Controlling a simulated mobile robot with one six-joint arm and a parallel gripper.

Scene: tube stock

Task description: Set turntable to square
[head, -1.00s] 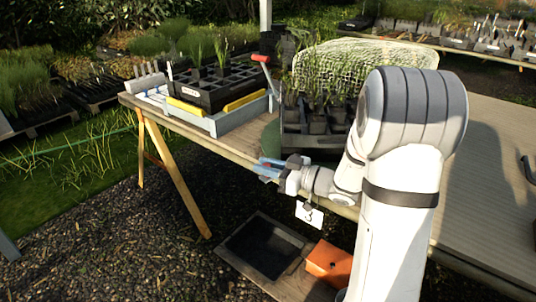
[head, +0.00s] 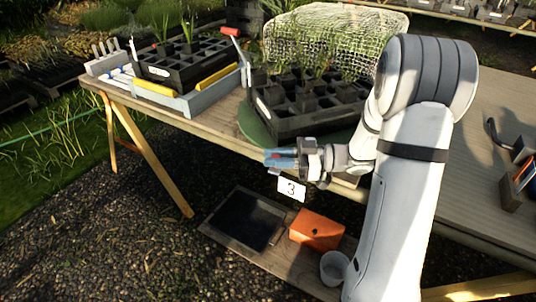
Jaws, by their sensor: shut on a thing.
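The turntable (head: 249,127) is a round green disc at the front edge of the table, mostly hidden under a black pot tray (head: 318,121). The tray carries several dark pots with green plants. Its sides stand at a slant to the table's front edge. My gripper (head: 276,158) is at the near rim of the turntable, with its blue fingers pointing left. It is shut at the rim, where a small red part shows between the fingers. The exact hold is too small to see.
A grey stand (head: 207,101) with another black tray (head: 185,68) is on the left. A netted cover (head: 335,38) stands behind the turntable. A white "3" tag (head: 291,189) hangs below the table edge. An orange box (head: 317,230) is on the low board.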

